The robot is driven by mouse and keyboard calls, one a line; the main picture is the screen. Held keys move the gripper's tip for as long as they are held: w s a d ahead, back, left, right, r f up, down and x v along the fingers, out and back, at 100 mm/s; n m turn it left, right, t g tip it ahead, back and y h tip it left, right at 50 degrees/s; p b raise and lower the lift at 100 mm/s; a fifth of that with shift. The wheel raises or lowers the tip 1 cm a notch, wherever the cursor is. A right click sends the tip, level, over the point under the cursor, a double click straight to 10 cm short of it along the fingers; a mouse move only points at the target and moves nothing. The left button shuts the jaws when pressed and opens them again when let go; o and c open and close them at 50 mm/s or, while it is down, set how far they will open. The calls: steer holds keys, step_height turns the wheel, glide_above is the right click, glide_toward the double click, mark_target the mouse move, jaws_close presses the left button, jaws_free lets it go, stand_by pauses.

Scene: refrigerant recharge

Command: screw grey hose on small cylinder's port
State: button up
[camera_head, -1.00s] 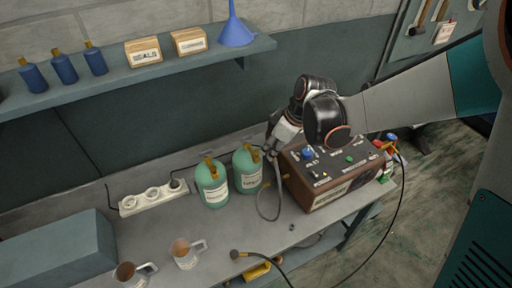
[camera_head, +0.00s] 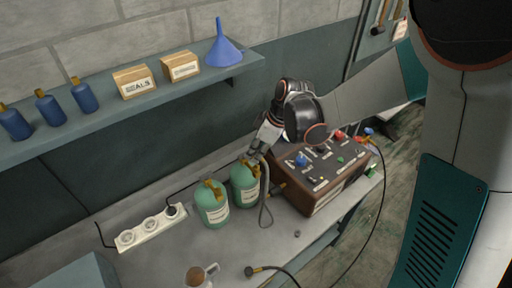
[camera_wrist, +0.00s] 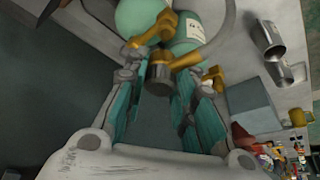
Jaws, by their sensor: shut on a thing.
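Two green cylinders with brass valves stand side by side on the bench, a left one (camera_head: 212,210) and a right one (camera_head: 245,190). Their sizes look close, so I cannot tell surely which is the small one. My gripper (camera_head: 257,154) is just above and right of the right cylinder's valve. In the wrist view my gripper (camera_wrist: 160,88) is shut on the metal end of the grey hose (camera_head: 267,215), beside a brass valve (camera_wrist: 165,27). I cannot tell whether the hose end touches the port. The hose hangs in a loop beside the brown machine (camera_head: 325,190).
A white power strip (camera_head: 150,228) lies left of the cylinders. A mug (camera_head: 200,275) and a black hose end (camera_head: 252,271) are near the front. A shelf (camera_head: 150,105) with blue bottles, boxes and a blue funnel (camera_head: 222,48) runs above the bench.

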mark_target(256, 165)
steer(key=shift+f+b, duration=0.6)
steer(key=shift+f, duration=0.75)
steer(key=shift+b, duration=0.55)
steer(key=shift+f+b, duration=0.9)
steer(key=shift+f, duration=0.1)
stand_by(1.0)
steer(key=shift+s+m+t+b, duration=0.1)
steer(key=shift+m+t+b, duration=0.3)
steer(key=shift+m, duration=0.8)
steer(key=shift+m+h, duration=0.3)
steer(key=shift+m, duration=0.3)
